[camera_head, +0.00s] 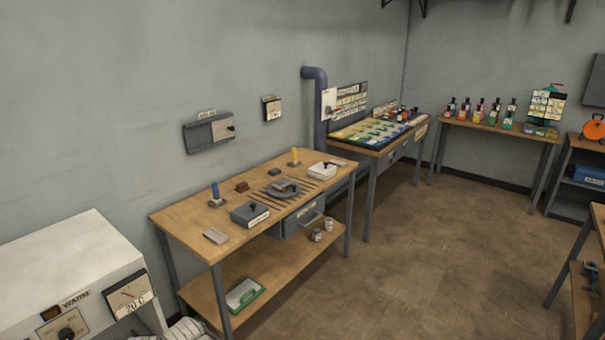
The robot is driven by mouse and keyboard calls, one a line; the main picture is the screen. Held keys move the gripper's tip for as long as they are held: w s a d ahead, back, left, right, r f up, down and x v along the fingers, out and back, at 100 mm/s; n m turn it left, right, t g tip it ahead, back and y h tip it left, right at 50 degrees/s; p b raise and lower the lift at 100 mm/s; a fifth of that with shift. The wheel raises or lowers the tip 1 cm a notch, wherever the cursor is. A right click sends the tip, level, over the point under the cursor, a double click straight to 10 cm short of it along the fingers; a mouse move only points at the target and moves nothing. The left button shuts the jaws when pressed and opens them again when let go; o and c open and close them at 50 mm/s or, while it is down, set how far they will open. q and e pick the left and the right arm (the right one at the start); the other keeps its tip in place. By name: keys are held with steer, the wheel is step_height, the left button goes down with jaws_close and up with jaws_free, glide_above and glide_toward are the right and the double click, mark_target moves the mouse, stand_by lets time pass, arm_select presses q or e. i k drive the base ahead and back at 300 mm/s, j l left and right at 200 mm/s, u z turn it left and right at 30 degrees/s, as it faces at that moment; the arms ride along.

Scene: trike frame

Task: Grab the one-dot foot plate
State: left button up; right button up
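I cannot make out a plate with one dot anywhere; objects are too small at this distance to read marks. A dark round piece (286,186) sits among thin dark rods at the middle of that bench. Neither of my grippers is in view.
A white warming cabinet (70,265) stands at the near left. A bench with coloured cards (370,130) and a table with bottles (494,112) stand farther back. A shelf (600,240) cuts in at the right. The brown floor (430,260) between is clear.

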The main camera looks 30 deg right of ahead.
mark_target(282, 183)
steer(key=i+l+z, duration=0.15)
steer(key=i+l, duration=0.4)
steer(key=i+l+z, duration=0.1)
steer(key=i+l, duration=0.5)
steer(key=i+l+z, duration=0.15)
steer(key=i+l, duration=0.35)
steer(key=i+l+z, duration=0.1)
steer(key=i+l, duration=0.3)
steer(key=i, duration=0.35)
